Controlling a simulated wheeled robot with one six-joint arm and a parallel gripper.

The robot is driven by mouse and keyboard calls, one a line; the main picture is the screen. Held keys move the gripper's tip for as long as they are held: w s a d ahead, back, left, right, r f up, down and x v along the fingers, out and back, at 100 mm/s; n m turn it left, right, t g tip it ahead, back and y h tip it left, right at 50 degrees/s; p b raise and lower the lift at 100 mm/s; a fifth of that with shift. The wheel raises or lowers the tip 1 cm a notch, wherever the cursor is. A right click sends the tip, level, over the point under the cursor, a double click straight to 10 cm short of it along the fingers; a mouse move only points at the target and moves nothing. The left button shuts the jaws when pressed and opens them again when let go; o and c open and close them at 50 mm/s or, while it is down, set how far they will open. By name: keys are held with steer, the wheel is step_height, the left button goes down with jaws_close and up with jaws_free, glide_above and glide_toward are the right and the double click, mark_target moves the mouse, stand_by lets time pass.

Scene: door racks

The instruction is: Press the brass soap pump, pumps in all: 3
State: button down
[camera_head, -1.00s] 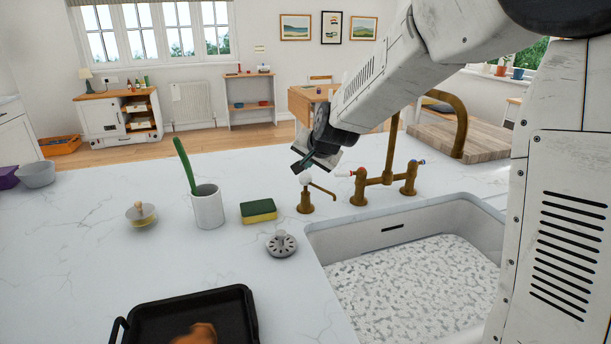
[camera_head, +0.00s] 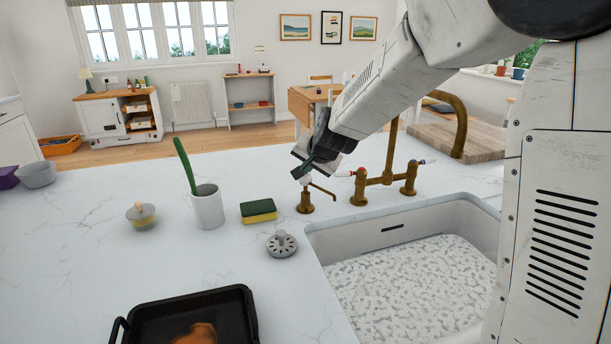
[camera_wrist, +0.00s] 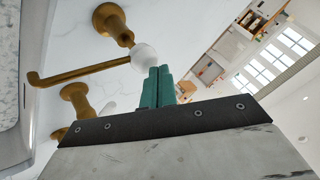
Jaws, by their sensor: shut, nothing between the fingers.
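The brass soap pump (camera_head: 305,203) stands upright on the counter just left of the sink. Its spout (camera_head: 322,191) points right toward the basin. In the wrist view the pump's white knob (camera_wrist: 145,57) shows, with the brass spout (camera_wrist: 80,73) running left from it. My gripper (camera_head: 302,173) is right above the knob, tilted, coming from the upper right. In the wrist view the teal fingers of my gripper (camera_wrist: 160,72) are together and empty, with their tips beside or on the knob. I cannot tell whether they touch it.
The brass tap (camera_head: 385,179) stands close to the right of the pump, behind the sink (camera_head: 322,250). A sponge (camera_head: 258,210), a white cup (camera_head: 208,207) with a green brush, and a sink strainer (camera_head: 281,243) are to the left. A black tray (camera_head: 240,310) lies in front.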

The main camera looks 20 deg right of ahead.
steer(key=shift+f, duration=0.75)
stand_by(0.6)
steer(key=shift+r, duration=1.3)
steer(key=shift+r, duration=0.1)
steer(key=shift+r, duration=2.45)
steer(key=s+d+n+g, duration=0.1)
steer(key=s+n+g, duration=0.1)
steer(key=s, duration=1.2)
steer(key=s+d+f+n+g, duration=0.1)
steer(key=s+n+g, duration=0.2)
steer(key=s, duration=1.1)
steer(key=s+d+f+n+g+h, duration=0.1)
steer(key=s+n+g, duration=0.1)
steer(key=s, duration=1.3)
steer(key=shift+f+n+g, duration=0.25)
steer(key=shift+n+g, duration=0.15)
